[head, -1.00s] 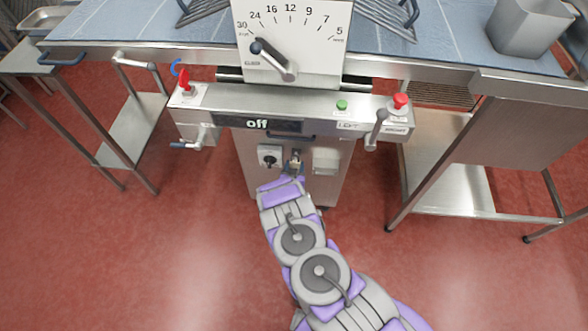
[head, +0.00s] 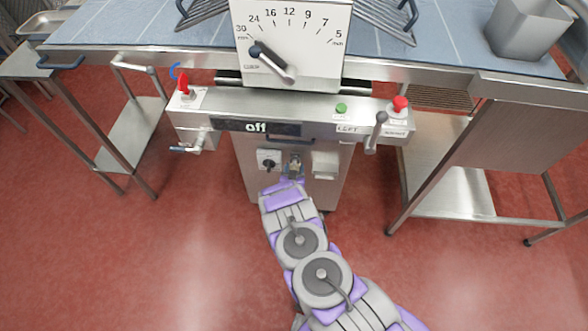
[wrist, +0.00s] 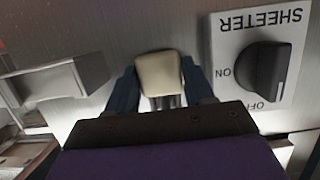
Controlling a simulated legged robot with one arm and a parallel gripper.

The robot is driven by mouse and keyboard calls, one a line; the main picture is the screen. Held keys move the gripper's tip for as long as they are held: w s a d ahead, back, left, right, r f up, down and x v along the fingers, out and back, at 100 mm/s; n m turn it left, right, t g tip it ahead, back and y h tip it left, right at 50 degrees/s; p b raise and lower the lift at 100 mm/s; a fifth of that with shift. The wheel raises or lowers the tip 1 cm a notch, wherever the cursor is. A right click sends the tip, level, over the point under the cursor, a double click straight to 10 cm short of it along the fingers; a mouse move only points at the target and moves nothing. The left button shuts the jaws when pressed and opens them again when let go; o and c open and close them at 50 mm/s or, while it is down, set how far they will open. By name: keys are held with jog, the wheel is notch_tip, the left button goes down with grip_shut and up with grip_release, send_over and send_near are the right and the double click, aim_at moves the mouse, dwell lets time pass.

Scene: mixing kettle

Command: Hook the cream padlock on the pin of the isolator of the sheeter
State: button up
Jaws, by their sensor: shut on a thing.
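The cream padlock (wrist: 160,76) is between the two blue fingers of my gripper (wrist: 163,88) in the wrist view, close to the sheeter's metal front. My gripper is shut on it. Grey bars show below its body; I cannot tell whether they are the shackle or whether it touches a pin. The isolator (wrist: 262,65), a black knob on a white plate marked SHEETER, ON and OFF, is to the right of the padlock and appears upside down. In the head view, the isolator (head: 268,160) is just left of my gripper (head: 294,174). The pin is not clearly visible.
A metal box (wrist: 60,82) protrudes left of the padlock in the wrist view; in the head view this box (head: 325,165) is right of my gripper. The sheeter's control bar (head: 320,117), with levers and red buttons, overhangs above. Red floor (head: 180,250) is clear around my arm.

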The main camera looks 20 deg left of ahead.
jog(key=shift+w+f+b, duration=0.25)
jog(key=shift+f+b, duration=0.05)
jog(key=shift+f, duration=0.1)
dwell(0.5)
jog(key=o, duration=1.5)
jog(key=shift+s, duration=0.1)
jog(key=p+v, duration=0.1)
jog(key=v, duration=0.6)
jog(key=shift+p, duration=0.3)
dwell(0.3)
